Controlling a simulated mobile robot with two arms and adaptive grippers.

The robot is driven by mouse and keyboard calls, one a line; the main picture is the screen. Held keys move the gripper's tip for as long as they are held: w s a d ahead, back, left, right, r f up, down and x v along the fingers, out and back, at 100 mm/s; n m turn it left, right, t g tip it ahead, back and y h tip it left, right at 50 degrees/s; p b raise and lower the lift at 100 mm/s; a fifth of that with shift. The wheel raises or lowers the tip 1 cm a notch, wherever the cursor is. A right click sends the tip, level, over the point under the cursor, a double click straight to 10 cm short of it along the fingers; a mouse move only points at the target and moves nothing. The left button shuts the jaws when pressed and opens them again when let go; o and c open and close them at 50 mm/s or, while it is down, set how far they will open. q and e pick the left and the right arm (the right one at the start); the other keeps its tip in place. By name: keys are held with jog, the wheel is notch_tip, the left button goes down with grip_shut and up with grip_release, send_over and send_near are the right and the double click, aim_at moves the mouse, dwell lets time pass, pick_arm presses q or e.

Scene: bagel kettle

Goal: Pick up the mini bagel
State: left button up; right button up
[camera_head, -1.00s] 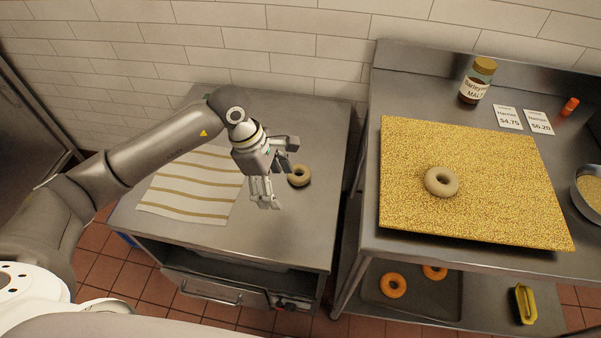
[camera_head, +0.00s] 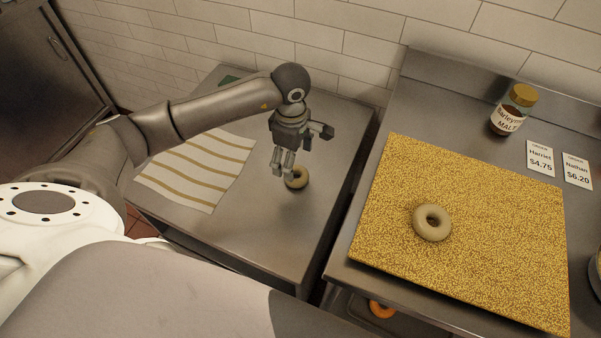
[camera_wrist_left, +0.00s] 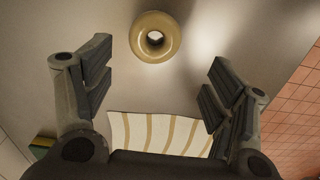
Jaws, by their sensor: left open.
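A small pale bagel (camera_head: 299,179) lies flat on the left steel table (camera_head: 250,235). My left gripper (camera_head: 300,150) is above the table close to this bagel, pointing down, and partly covers it in the head view. In the left wrist view the bagel (camera_wrist_left: 155,37) is whole, with its hole visible, just beyond the two spread fingers (camera_wrist_left: 156,80) and between their lines. The gripper is open and empty. A second, larger-looking pale bagel (camera_head: 433,222) lies on a grain-covered board (camera_head: 490,225) on the right table. My right gripper is not seen.
A striped cloth (camera_head: 195,170) lies left of the small bagel. A narrow gap separates the two tables. A malt jar (camera_head: 512,110) and price cards (camera_head: 540,158) stand behind the board. An orange ring (camera_head: 381,309) sits on the shelf below.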

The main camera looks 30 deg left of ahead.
aim_at(295, 173)
pick_arm(q)
jog(key=shift+f, duration=0.95)
jog(key=f, duration=0.1)
jog(key=f+p, duration=0.1)
jog(key=f, duration=0.3)
jog(key=shift+w+d, duration=0.15)
jog(key=shift+d, duration=0.1)
jog(key=shift+f, duration=0.25)
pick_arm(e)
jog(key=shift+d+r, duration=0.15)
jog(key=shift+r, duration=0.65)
pick_arm(q)
jog(key=shift+c, duration=0.4)
jog(key=c, duration=0.8)
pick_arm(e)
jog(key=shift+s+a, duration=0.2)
pick_arm(q)
jog(key=shift+r, duration=0.1)
jog(key=shift+c, duration=0.2)
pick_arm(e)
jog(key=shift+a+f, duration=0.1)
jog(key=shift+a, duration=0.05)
